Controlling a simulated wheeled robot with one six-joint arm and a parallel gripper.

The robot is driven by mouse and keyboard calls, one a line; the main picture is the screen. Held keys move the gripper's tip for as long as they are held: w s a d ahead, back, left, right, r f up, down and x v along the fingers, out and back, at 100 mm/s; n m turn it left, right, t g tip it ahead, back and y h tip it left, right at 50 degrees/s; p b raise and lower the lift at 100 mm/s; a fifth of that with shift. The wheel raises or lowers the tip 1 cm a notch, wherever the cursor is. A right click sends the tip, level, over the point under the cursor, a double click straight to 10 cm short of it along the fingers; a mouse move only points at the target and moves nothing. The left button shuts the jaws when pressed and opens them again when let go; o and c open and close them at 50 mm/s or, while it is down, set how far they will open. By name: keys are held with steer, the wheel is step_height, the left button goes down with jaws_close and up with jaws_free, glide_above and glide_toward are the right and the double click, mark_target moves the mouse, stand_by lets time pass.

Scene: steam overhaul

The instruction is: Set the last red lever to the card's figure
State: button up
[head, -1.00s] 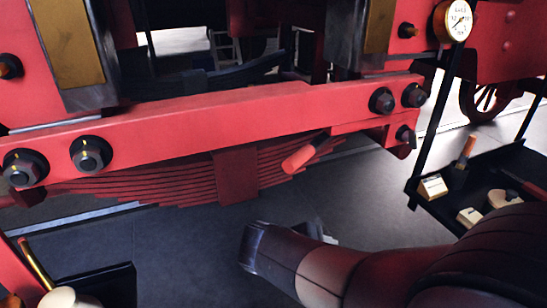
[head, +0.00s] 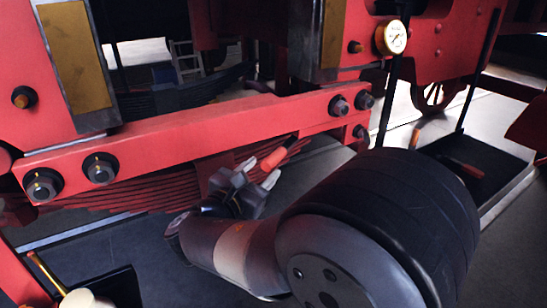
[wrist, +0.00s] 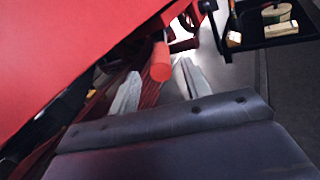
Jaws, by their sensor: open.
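The red lever (head: 280,152) is a short orange-red rod with a dark end, beside the leaf spring (head: 140,195) under the red beam (head: 210,120). My gripper (head: 260,172) is open, its two pale fingers pointing up at the lever. In the wrist view the lever (wrist: 161,65) lies between the open fingertips (wrist: 159,76), its round end facing the camera. I cannot tell whether the fingers touch it. No figure on any card is legible.
A black tray (head: 510,160) stands at the right, partly hidden by my arm; pale blocks (wrist: 277,12) lie on it. A round gauge (head: 391,37) is on the red frame above. Large bolts (head: 100,168) stick out of the beam.

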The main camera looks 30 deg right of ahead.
mark_target(274, 158)
steer(key=x, duration=0.6)
steer(key=shift+d, duration=0.2)
steer(key=shift+c, duration=0.5)
jaws_close()
